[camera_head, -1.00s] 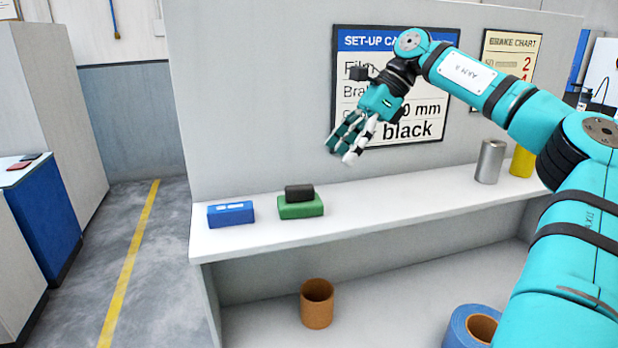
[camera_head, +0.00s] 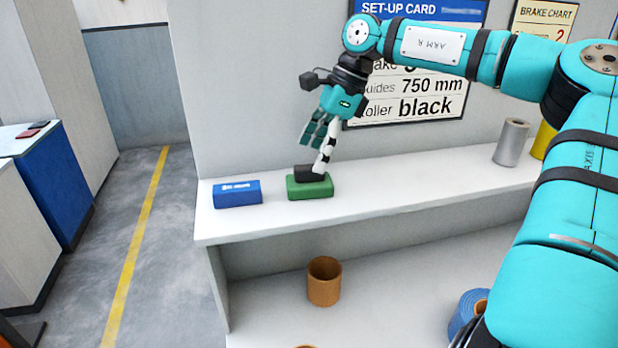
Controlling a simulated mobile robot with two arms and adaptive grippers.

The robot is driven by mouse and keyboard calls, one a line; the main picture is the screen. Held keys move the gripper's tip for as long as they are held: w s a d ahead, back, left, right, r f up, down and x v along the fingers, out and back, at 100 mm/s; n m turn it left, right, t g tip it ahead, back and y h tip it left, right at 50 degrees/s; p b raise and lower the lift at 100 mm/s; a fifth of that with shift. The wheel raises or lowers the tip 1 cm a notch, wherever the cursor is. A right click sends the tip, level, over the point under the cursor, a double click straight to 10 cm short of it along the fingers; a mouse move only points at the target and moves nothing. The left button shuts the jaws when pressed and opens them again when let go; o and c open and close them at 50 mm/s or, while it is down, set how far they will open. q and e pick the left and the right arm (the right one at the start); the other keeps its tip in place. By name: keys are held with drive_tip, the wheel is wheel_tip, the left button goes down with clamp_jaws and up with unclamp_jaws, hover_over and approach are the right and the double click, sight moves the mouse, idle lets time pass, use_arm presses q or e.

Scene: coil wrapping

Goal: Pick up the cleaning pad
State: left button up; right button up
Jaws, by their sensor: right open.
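A small black block (camera_head: 303,173), which looks like the cleaning pad, lies on top of a green block (camera_head: 312,190) on the white shelf (camera_head: 400,195). My right gripper (camera_head: 314,160) is open, fingers pointing down, just above the black block. One pale-tipped finger covers the block's right part in the picture. I cannot tell whether the fingers touch it. My left gripper is not in view.
A blue box (camera_head: 237,194) stands left of the green block. A silver cylinder (camera_head: 511,142) and a yellow one (camera_head: 544,141) stand at the shelf's right. A brown tube (camera_head: 324,281) and a blue roll (camera_head: 466,312) are below. The shelf's middle is clear.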

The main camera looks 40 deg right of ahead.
sight(309, 176)
drive_tip(key=shift+a+f, duration=0.1)
drive_tip(key=shift+f, duration=0.35)
drive_tip(key=p+x, duration=0.1)
drive_tip(key=x, duration=0.2)
drive_tip(key=p+x, duration=0.1)
drive_tip(key=shift+s+f+p, duration=0.3)
drive_tip(key=shift+s, duration=0.05)
drive_tip(key=shift+w+a+f, duration=0.1)
drive_tip(key=shift+w+f, duration=0.05)
drive_tip(key=shift+f, duration=0.1)
drive_tip(key=c, duration=1.3)
